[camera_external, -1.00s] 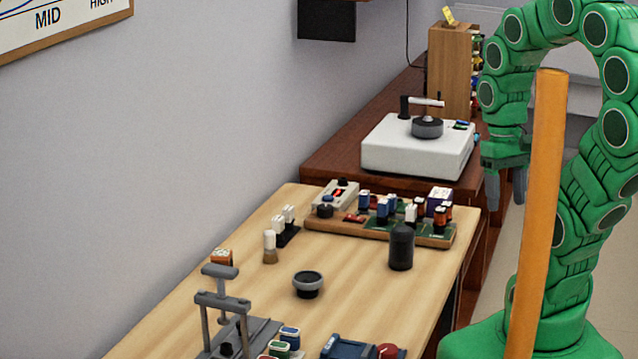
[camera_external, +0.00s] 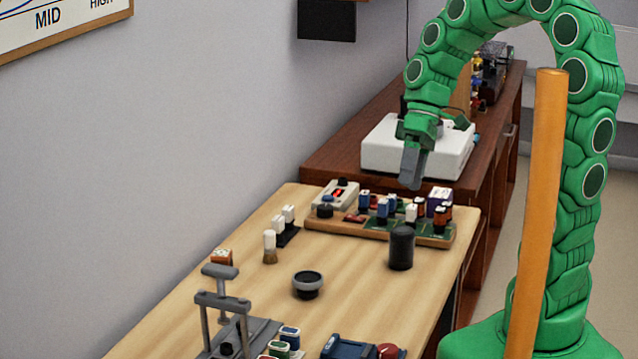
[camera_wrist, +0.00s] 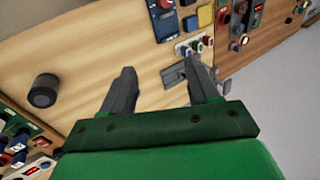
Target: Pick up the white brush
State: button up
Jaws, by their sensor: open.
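The white brush (camera_external: 269,241) stands upright on the light wood table, with its white handle up and brown bristles down. It is left of the dark round cup and close to two white-topped parts on a black base. I cannot make out the brush in the wrist view. My gripper (camera_external: 411,176) hangs open over the far end of the table, above the parts board, well to the right of and beyond the brush. In the wrist view my gripper (camera_wrist: 160,70) has its two fingers apart with nothing between them.
A black cylinder (camera_external: 401,248) stands at the table's right side, also in the wrist view (camera_wrist: 44,90). The parts board (camera_external: 437,239) lies beyond it. A dark round cup (camera_external: 307,285) and a grey press (camera_external: 222,305) stand nearer. An orange post (camera_external: 540,220) rises at right.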

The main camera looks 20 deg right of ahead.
jog(key=w+a+f+n+g+y, duration=0.1)
jog(key=w+a+n+y, duration=0.25)
jog(key=w+a, duration=0.45)
jog(key=n+t+y, duration=0.1)
jog(key=n+y, duration=0.4)
jog(key=n, duration=0.1)
send_over(270, 246)
jog(key=s+d, duration=0.4)
jog(key=s, duration=0.1)
notch_tip(270, 246, down, 13)
jog(key=w+f, duration=0.2)
jog(key=f, duration=0.1)
jog(key=w+d+f+n+t, duration=0.1)
jog(key=w+f, duration=0.1)
jog(key=f, duration=0.1)
jog(key=w+d+f+t, duration=0.1)
jog(key=w+f, duration=0.2)
jog(key=f, duration=0.1)
jog(key=shift+f+n+y, duration=0.1)
jog(key=shift+n+y, duration=0.15)
jog(key=shift+y, duration=0.1)
jog(key=shift+x, duration=3.85)
jog(key=shift+f, duration=0.1)
jog(key=c, duration=1.1)
